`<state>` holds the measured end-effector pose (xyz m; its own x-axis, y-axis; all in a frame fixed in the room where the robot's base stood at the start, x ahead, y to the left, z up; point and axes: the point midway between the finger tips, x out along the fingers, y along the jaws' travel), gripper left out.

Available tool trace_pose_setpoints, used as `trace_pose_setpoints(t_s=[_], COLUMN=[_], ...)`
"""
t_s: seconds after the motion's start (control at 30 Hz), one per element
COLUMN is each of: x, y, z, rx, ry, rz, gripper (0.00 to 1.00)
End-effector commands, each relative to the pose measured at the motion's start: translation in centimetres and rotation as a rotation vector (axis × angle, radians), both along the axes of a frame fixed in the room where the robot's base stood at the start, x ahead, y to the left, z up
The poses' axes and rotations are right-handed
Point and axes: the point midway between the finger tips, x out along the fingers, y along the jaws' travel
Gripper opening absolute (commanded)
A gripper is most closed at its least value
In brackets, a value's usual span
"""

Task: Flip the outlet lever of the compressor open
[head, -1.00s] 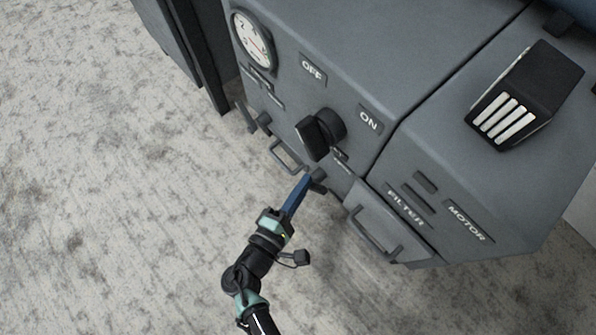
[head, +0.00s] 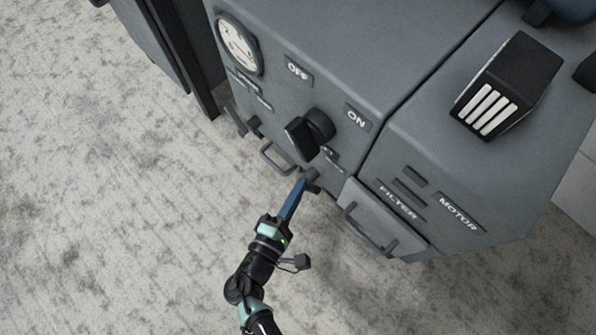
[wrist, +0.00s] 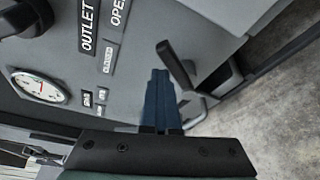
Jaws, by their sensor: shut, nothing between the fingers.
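The grey compressor (head: 410,130) fills the upper right of the head view. Its outlet lever shows in the wrist view as a dark bar (wrist: 175,65) just right of my fingertips, near the "OUTLET" and "OPEN" labels. In the head view, a small dark piece of the lever (head: 313,180) shows low on the front panel. My gripper (head: 302,183) has blue fingers, shut and empty, with the tips beside the lever. They also show in the wrist view (wrist: 161,73). I cannot tell whether they touch the lever. The lever's lower end is partly hidden by the fingers.
A black rotary knob (head: 308,135) between the "OFF" and "ON" labels juts out above my gripper. A wire handle (head: 278,160) lies left, and a filter drawer (head: 385,222) with a handle lies right. A gauge (head: 239,46) is at upper left. The floor in front is clear.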

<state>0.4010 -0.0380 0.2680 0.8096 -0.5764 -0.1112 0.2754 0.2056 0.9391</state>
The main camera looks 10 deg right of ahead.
Motion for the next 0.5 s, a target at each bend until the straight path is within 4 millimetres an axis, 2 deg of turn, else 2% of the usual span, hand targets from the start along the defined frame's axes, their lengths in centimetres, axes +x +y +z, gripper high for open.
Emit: trace_pose_setpoints(t_s=[0.03, 0.17, 0.27, 0.4, 0.43, 0.5], x=[-0.6, -0.4, 0.4, 2.5, 2.3, 0.6], y=[-0.7, -0.7, -0.4, 0.4, 0.8, 2.1], z=[-0.5, -0.3, 0.6, 2.6, 2.6, 2.0], rx=[-0.004, -0.004, -0.003, 0.001, -0.002, -0.004], ry=[0.015, 0.014, 0.01, 0.002, 0.006, 0.011], rz=[-0.018, -0.019, -0.019, -0.012, -0.008, -0.002], gripper=[0.0, 0.0, 0.0, 0.0, 0.0, 0.0])
